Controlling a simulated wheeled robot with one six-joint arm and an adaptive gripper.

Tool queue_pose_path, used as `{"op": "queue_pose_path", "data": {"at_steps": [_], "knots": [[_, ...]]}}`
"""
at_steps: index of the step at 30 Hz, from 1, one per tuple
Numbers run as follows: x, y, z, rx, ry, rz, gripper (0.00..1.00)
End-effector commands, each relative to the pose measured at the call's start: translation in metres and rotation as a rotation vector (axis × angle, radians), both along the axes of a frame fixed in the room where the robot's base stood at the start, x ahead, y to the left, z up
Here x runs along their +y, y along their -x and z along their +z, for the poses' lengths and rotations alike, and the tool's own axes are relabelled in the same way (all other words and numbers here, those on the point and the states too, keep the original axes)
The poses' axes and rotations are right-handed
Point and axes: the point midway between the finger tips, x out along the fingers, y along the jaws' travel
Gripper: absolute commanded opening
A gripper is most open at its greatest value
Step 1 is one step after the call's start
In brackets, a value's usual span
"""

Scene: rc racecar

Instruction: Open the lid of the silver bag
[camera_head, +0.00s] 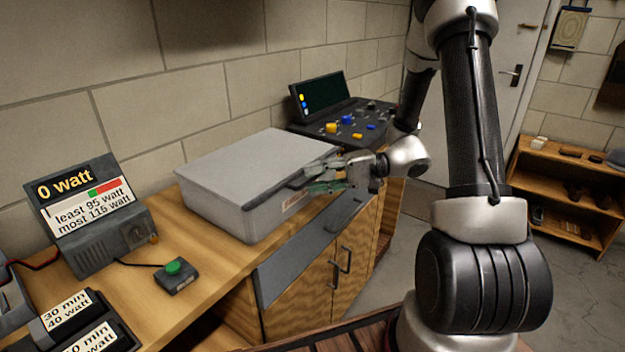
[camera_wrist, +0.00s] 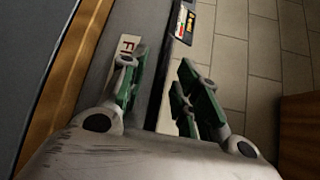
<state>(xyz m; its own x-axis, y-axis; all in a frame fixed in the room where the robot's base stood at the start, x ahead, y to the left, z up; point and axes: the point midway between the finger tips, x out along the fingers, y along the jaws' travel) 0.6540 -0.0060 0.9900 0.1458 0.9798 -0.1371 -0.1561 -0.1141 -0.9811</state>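The silver bag is a grey box-shaped case (camera_head: 235,172) on the wooden counter, and its lid looks closed. Its front side with a pale label (camera_wrist: 126,46) also shows in the wrist view. My gripper (camera_head: 324,177) is at the right end of the case's front edge in the head view. In the wrist view its green-padded fingers (camera_wrist: 165,97) are apart, one on each side of the dark lid edge (camera_wrist: 158,68). I cannot tell if they touch it. My gripper's hand hides the lower part of the wrist view.
A watt meter (camera_head: 92,212) and a green button box (camera_head: 175,274) stand left of the case on the counter (camera_head: 214,283). A control panel with a dark screen (camera_head: 320,94) stands behind it. The brick wall (camera_head: 190,105) runs close behind. Open floor (camera_head: 385,262) lies right of the cabinets.

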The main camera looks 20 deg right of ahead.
Motion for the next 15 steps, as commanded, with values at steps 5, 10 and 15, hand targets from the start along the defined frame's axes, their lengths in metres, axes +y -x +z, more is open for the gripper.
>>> {"op": "queue_pose_path", "data": {"at_steps": [5,10,15], "knots": [[0.0112,-0.0012,-0.0016,0.001,0.000,0.000,0.32],[0.0117,-0.0013,-0.0017,0.002,0.000,0.000,0.32],[0.0115,-0.0013,-0.0017,0.002,0.000,0.000,0.12]]}}
